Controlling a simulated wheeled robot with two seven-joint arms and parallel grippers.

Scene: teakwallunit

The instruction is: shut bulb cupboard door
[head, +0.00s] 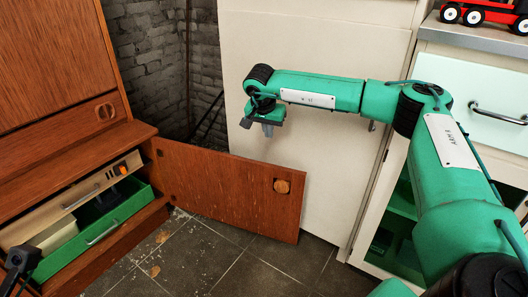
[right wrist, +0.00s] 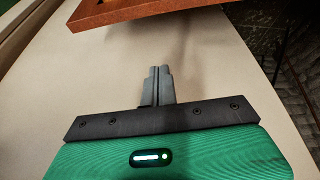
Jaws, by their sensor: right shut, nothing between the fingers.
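The brown wooden cupboard door (head: 225,188) stands open, swung out to the right from the low part of the teak wall unit. It has a round inset pull (head: 282,186) near its free edge. My right gripper (head: 268,131) is above the door's top edge, near its free end, apart from it and pointing down. Its fingers are shut and empty. In the right wrist view the shut fingers (right wrist: 160,72) show, with an orange-brown wooden panel (right wrist: 185,12), apparently the door, beyond them. At the head view's lower left is a dark part (head: 20,262), perhaps my left gripper; its jaws are unclear.
A tall white cabinet panel (head: 315,60) stands behind my right gripper and the door. A green drawer (head: 95,230) sticks out at the lower left of the wall unit. A white unit (head: 480,110) with a red toy truck (head: 488,14) is on the right. Dark floor tiles (head: 265,272) lie clear in front.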

